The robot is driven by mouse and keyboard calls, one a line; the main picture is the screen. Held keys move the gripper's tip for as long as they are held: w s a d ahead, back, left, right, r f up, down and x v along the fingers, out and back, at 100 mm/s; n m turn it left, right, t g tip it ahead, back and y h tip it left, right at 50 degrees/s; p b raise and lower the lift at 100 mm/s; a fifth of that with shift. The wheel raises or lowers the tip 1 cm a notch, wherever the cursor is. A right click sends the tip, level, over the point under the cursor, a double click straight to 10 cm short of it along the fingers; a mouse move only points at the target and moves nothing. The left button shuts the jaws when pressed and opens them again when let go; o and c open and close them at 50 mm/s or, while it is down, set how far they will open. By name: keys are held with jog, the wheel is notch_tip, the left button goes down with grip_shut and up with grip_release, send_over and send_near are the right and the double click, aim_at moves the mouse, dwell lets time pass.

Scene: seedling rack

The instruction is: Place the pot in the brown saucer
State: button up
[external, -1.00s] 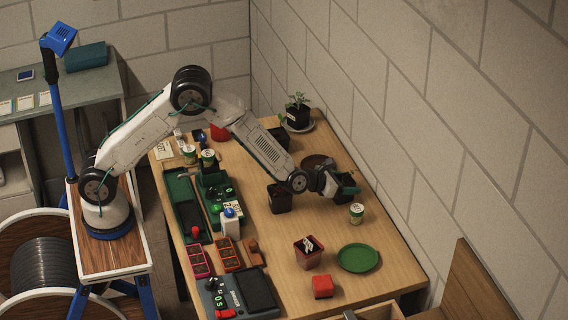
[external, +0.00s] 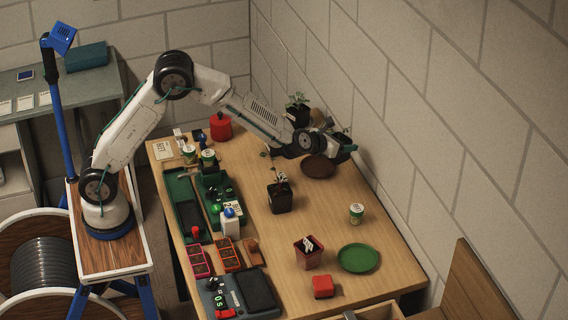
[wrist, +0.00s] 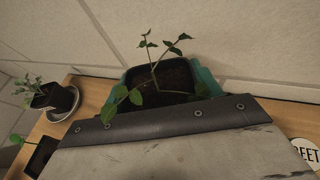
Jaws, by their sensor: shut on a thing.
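My gripper (external: 342,143) is shut on a dark pot (external: 345,154) with a leafy seedling. In the wrist view the pot (wrist: 155,78) shows soil and green stems, with teal fingers on both sides. The brown saucer (external: 318,170) lies on the table near the wall, just below and left of the held pot in the external view; my wrist hides part of its rim. The pot appears raised above the table beside the saucer; its exact height is hard to tell. The saucer does not show in the wrist view.
A potted plant (external: 298,117) stands behind my wrist, its grey saucer (wrist: 75,99) visible in the wrist view. A black pot (external: 280,203), a tin (external: 356,214), a green saucer (external: 358,258) and a reddish pot (external: 308,258) stand nearer. The wall is close on the right.

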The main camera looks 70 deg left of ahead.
jog(key=s+a+n+g+y, duration=0.3)
jog(key=a+n+y, duration=0.2)
jog(key=a, duration=0.4)
send_over(320, 165)
notch_tip(320, 165, down, 5)
jog(key=shift+d+f, duration=0.1)
jog(key=shift+f, duration=2.3)
jog(key=shift+f, duration=0.1)
jog(key=o, duration=1.1)
